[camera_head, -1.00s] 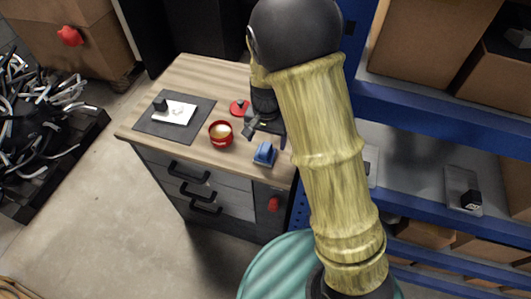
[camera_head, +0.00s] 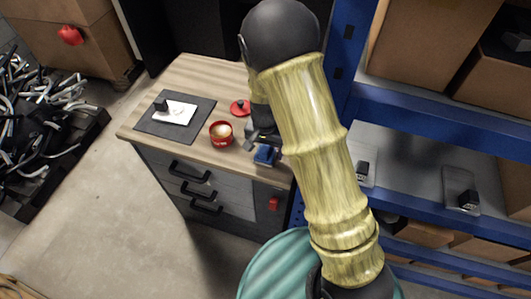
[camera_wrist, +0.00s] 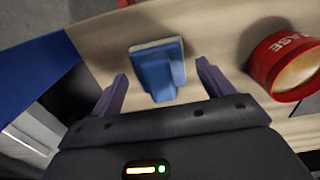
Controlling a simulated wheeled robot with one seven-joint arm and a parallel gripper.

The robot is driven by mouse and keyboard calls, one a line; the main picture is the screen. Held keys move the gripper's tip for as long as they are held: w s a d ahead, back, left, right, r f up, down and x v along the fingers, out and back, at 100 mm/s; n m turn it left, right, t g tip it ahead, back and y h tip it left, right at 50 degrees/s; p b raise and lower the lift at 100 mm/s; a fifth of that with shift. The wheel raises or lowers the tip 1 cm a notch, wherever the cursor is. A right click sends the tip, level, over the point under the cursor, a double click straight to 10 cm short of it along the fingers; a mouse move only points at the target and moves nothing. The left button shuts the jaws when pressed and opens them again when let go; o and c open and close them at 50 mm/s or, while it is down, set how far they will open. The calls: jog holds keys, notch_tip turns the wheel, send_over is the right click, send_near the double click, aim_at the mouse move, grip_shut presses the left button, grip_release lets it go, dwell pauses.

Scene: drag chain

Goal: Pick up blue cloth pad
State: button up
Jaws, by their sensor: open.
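The blue cloth pad (camera_head: 265,154) lies on the wooden counter near its front right corner. In the wrist view the blue cloth pad (camera_wrist: 157,70) shows a paler edge on its far side and lies ahead of my gripper, between the lines of its two fingers. My gripper (camera_wrist: 162,80) is open and empty, its fingers spread to either side of the pad's near end. In the head view my gripper (camera_head: 257,141) is just above and behind the pad, partly hidden by my arm. I cannot tell whether the fingers touch the pad.
A red tin (camera_head: 221,134) with pale contents stands left of the pad, close to one finger in the wrist view (camera_wrist: 287,62). A red lid (camera_head: 240,107) lies behind it. A dark mat (camera_head: 176,117) lies farther left. Blue shelving (camera_head: 435,110) stands close on the right.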

aim_at(266, 148)
jog(key=c, duration=1.1)
jog(key=shift+w+r, duration=0.1)
jog(key=shift+r, duration=0.4)
jog(key=r, duration=0.8)
jog(key=shift+s+a+r+b, duration=0.1)
jog(key=shift+s+r+b, duration=0.1)
jog(key=shift+b, duration=0.2)
jog(key=shift+r, duration=0.35)
